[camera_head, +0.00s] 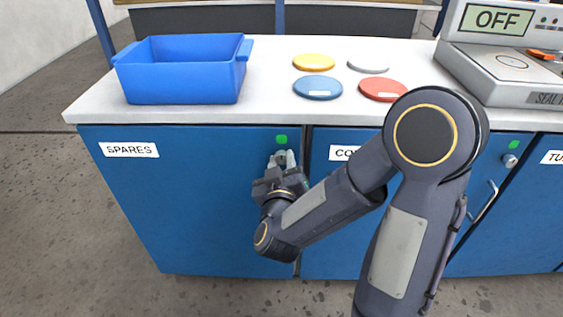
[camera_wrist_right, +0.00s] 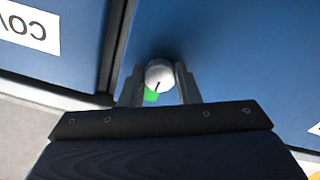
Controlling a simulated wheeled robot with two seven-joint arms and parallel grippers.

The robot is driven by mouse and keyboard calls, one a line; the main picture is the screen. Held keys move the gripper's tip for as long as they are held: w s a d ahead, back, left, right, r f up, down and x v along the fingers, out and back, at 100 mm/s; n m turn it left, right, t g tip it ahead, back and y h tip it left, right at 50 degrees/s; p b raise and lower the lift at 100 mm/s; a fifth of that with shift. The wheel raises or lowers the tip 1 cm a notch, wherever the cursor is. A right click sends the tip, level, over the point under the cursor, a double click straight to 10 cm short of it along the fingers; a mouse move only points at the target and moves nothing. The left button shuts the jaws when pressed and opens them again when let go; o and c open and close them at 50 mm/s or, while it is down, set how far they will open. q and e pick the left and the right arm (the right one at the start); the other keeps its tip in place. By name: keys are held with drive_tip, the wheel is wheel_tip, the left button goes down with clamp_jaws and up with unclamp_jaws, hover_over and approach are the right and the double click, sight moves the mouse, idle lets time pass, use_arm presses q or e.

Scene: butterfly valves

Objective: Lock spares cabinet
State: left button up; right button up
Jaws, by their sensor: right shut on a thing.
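The spares cabinet (camera_head: 190,200) is the blue door at the left under the worktop, with a white SPARES label (camera_head: 129,150). A green marker (camera_head: 281,139) shows at its top right corner. My right gripper (camera_head: 281,160) is at the lock knob just below that marker. In the right wrist view, the round silver lock knob (camera_wrist_right: 159,74) with a dark slot line sits between the two fingers of my right gripper (camera_wrist_right: 158,88), which are shut on it. The slot line looks slightly tilted. The door looks closed. My left gripper is not in view.
A blue bin (camera_head: 185,85) stands on the worktop (camera_head: 265,100) above. Several coloured discs, such as the red one (camera_head: 383,89), lie to its right. A seal machine (camera_head: 510,75) reading OFF is at the right. Other blue cabinet doors continue to the right.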

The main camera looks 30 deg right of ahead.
drive_tip(key=m+b, duration=0.3)
drive_tip(key=m, duration=0.1)
drive_tip(key=shift+f, duration=0.15)
drive_tip(key=m+b, duration=0.3)
drive_tip(key=m, duration=0.1)
drive_tip(key=shift+m, duration=0.4)
drive_tip(key=m+b, duration=0.3)
drive_tip(key=m, duration=0.2)
drive_tip(key=shift+b, duration=0.4)
drive_tip(key=shift+a+m+b, duration=0.1)
drive_tip(key=shift+m+b, duration=1.05)
drive_tip(key=shift+m, duration=0.85)
drive_tip(key=o, duration=1)
drive_tip(key=shift+r, duration=0.2)
